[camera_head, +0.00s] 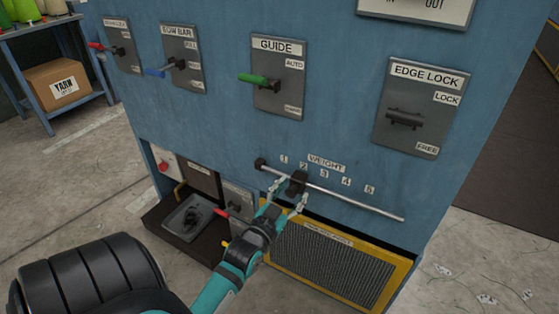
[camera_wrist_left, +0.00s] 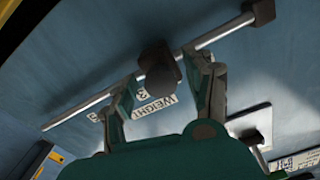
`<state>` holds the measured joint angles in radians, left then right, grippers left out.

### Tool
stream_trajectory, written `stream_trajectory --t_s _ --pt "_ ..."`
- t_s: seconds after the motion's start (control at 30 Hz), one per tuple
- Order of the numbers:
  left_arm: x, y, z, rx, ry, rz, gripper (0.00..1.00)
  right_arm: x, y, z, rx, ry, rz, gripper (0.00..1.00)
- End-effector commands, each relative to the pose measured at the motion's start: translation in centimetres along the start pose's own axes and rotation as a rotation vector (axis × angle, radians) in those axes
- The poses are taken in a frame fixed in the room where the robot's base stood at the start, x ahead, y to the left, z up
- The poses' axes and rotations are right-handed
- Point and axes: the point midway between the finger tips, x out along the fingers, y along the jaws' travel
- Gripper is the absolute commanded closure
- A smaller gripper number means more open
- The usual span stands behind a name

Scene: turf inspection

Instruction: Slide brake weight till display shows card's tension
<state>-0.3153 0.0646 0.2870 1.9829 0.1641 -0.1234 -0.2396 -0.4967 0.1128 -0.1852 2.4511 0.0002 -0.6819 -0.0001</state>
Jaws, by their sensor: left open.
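The dark brake weight (camera_head: 297,184) sits on a metal rod (camera_head: 350,201) on the blue machine front, just below the mark 2 of the WEIGHT scale (camera_head: 326,165). The scale runs from 1 at the left to 5 at the right. My left gripper (camera_head: 289,194) is open, with one finger on each side of the weight. The wrist view shows the weight (camera_wrist_left: 157,68) between the spread fingers; I cannot tell whether they touch it. No tension display or card shows in either view. My right gripper is not in view.
A dark end stop (camera_head: 260,164) caps the rod's left end. A yellow-framed mesh panel (camera_head: 335,262) lies below the rod. Above are levers marked GUIDE (camera_head: 278,77) and EDGE LOCK (camera_head: 411,108). The rod right of the weight is clear.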

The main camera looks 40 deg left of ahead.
Motion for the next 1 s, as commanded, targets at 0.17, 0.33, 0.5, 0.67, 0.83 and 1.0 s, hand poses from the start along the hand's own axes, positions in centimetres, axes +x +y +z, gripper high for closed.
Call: stream_trajectory --t_s 0.17,0.33,0.5,0.67,0.83,1.0 --pt "-4.1 0.0 0.1 0.001 -0.004 0.001 0.47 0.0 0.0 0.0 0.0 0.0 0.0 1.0" --pt "-6.8 0.0 0.1 -0.001 -0.002 0.0 0.47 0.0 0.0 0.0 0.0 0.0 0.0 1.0" --pt "-8.0 0.0 0.0 -0.001 0.0 0.0 0.47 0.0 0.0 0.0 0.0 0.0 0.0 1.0" --pt "-8.1 0.0 0.0 -0.001 0.001 0.0 0.47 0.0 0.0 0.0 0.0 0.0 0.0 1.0" --pt "-8.1 0.0 0.0 -0.001 0.001 0.0 0.47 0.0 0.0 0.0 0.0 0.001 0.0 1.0" --pt "-8.1 0.0 0.0 0.0 0.001 0.0 0.47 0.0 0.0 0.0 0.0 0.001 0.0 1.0"
